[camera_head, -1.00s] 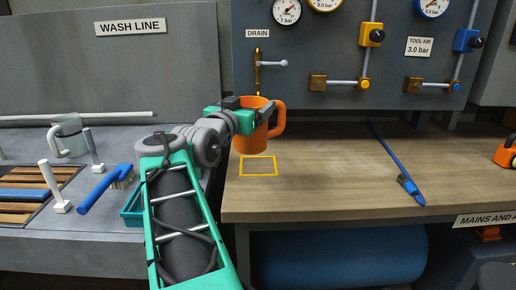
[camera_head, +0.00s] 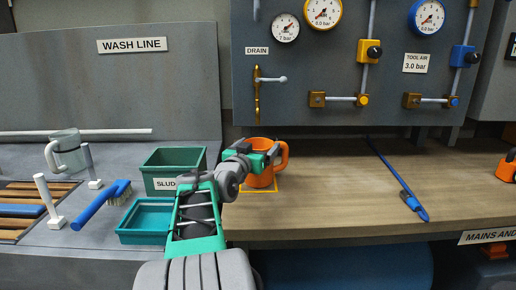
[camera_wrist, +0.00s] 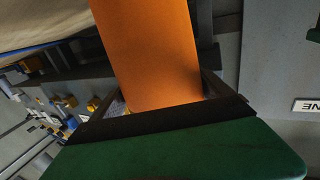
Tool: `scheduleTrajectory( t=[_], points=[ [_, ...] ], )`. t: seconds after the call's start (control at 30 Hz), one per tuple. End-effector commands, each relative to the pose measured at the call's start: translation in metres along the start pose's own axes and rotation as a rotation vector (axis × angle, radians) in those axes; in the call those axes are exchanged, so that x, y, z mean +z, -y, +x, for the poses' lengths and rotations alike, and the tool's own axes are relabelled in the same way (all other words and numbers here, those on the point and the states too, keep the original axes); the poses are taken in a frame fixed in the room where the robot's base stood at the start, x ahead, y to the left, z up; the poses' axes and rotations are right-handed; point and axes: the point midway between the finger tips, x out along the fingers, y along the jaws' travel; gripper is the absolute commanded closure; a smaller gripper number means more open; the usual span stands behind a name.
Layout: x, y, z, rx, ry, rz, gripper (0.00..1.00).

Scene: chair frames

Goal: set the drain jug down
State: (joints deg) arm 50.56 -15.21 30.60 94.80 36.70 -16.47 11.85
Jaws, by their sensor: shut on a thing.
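The orange drain jug (camera_head: 260,178) is on or just above the wooden bench, over the yellow outlined square (camera_head: 262,191). Its handle points right. I cannot tell whether its base touches the bench. My gripper (camera_head: 262,153) is shut on the jug near its upper part, and the arm hides part of its left side. In the wrist view the orange jug wall (camera_wrist: 155,60) fills the space between the dark fingers. The square is partly hidden behind the jug.
The drain valve (camera_head: 257,92) is on the panel above. A blue-handled tool (camera_head: 400,180) lies on the bench to the right. A green sludge bin (camera_head: 172,165), a teal tray (camera_head: 148,220) and a blue brush (camera_head: 100,205) are on the left.

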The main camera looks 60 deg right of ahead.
Motion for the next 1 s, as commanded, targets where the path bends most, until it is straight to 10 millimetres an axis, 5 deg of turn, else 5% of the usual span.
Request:
scheduleTrajectory(
  t=[0.13, 0.17, 0.2, 0.6, 1.0],
  points=[
    [0.004, 0.000, 0.000, 0.000, -0.001, 0.000, 0.81],
    [0.003, 0.000, 0.000, 0.000, 0.000, 0.000, 0.08],
    [0.003, 0.000, 0.000, 0.000, 0.001, 0.000, 0.05],
    [-0.002, 0.001, -0.004, -0.002, 0.000, 0.000, 0.00],
    [-0.001, 0.002, -0.099, -0.006, 0.000, 0.000, 0.00]
  ],
)
